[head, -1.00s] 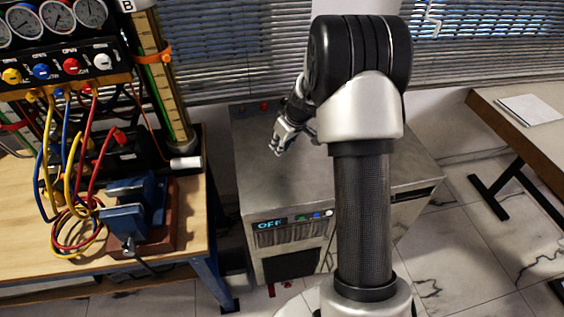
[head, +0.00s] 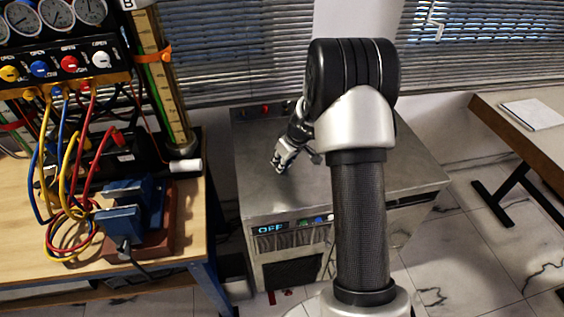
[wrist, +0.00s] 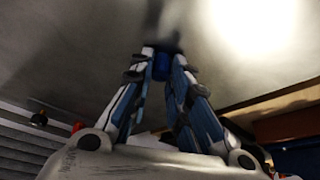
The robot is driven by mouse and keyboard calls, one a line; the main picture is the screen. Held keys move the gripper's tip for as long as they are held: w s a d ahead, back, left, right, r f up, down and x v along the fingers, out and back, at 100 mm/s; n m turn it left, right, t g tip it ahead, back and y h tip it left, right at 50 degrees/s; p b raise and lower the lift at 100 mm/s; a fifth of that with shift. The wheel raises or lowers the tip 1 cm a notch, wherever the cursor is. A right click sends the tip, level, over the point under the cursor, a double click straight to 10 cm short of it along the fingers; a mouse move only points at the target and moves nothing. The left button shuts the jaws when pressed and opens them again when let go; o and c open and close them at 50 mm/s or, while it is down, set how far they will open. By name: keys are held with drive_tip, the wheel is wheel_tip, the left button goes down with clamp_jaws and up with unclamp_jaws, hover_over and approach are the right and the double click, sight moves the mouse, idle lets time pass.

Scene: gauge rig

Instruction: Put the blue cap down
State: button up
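The blue cap (wrist: 161,68) shows in the wrist view as a small dark-blue piece between my fingertips. My gripper (wrist: 160,62) is shut on it. In the head view my gripper (head: 281,163) points down close over the left part of the metal cabinet top (head: 255,165). The cap cannot be made out there. In the wrist view the grey metal surface (wrist: 70,60) lies just beyond the fingertips, with a dark shadow or reflection by the cap. I cannot tell whether the cap touches the surface.
The cabinet's front has a display reading OFF (head: 270,228). Small red items (head: 266,109) show at the cabinet's back edge. To the left, a wooden bench (head: 40,255) carries a blue vise (head: 130,205), hoses and a gauge panel (head: 65,65). The cabinet top around my gripper is clear.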

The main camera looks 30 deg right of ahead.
drive_tip(key=o, duration=0.4)
drive_tip(key=shift+o, duration=0.2)
drive_tip(key=shift+r, duration=0.15)
drive_tip(key=p+v, duration=0.4)
drive_tip(key=v, duration=0.8)
drive_tip(key=s+a+r, duration=1)
drive_tip(key=a+r, duration=0.2)
drive_tip(key=r, duration=0.1)
drive_tip(key=s+a+r+m, duration=0.1)
drive_tip(key=s+a+r, duration=0.1)
drive_tip(key=s, duration=0.7)
drive_tip(key=s+a+r+m+h, duration=0.1)
drive_tip(key=s+a, duration=0.3)
drive_tip(key=s, duration=0.6)
drive_tip(key=shift+s+r+m, duration=0.2)
drive_tip(key=shift+r+m, duration=0.2)
drive_tip(key=shift+m, duration=0.1)
